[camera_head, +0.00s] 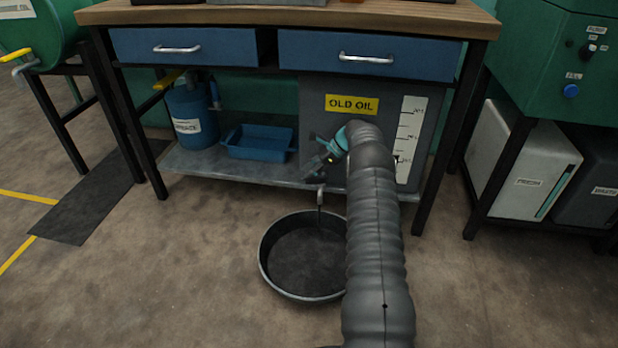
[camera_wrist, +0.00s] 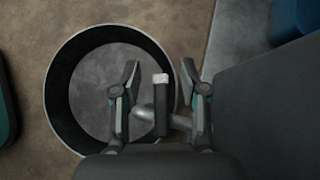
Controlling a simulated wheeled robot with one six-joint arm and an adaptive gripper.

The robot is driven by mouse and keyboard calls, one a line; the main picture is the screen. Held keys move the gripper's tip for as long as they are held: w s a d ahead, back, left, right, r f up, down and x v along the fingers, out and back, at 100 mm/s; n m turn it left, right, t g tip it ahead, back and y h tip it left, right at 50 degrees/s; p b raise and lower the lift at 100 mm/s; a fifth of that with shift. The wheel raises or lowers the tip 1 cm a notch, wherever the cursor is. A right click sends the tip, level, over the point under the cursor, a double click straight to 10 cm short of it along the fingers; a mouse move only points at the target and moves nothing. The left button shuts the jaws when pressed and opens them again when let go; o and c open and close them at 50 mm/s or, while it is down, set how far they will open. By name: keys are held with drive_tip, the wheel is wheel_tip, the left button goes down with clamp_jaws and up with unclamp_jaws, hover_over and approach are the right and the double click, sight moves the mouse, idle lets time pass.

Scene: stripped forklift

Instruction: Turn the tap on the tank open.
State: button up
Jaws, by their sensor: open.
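The grey tank labelled OLD OIL (camera_head: 312,100) stands on the bench's lower shelf. Its small metal tap (camera_head: 320,188) sticks out low at the front, over the pan, with a thin dark part below it. In the wrist view the tap's dark lever (camera_wrist: 161,105) with a pale end lies between my fingers, with a grey metal piece beside it. My gripper (camera_head: 318,165) is open, just above the tap in the head view; its fingers stand either side of the lever in the wrist view (camera_wrist: 160,66), with gaps visible. My arm hides part of the tank.
A round black pan (camera_head: 268,275) sits on the floor beneath the tap. A blue tray (camera_head: 258,152) and a blue drum (camera_head: 190,130) share the shelf (camera_head: 215,168). The bench legs flank the tank. The floor left of the pan is clear.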

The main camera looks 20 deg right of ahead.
wheel_tip(320, 180, up, 7)
drive_tip(key=shift+f, duration=0.15)
idle(0.4)
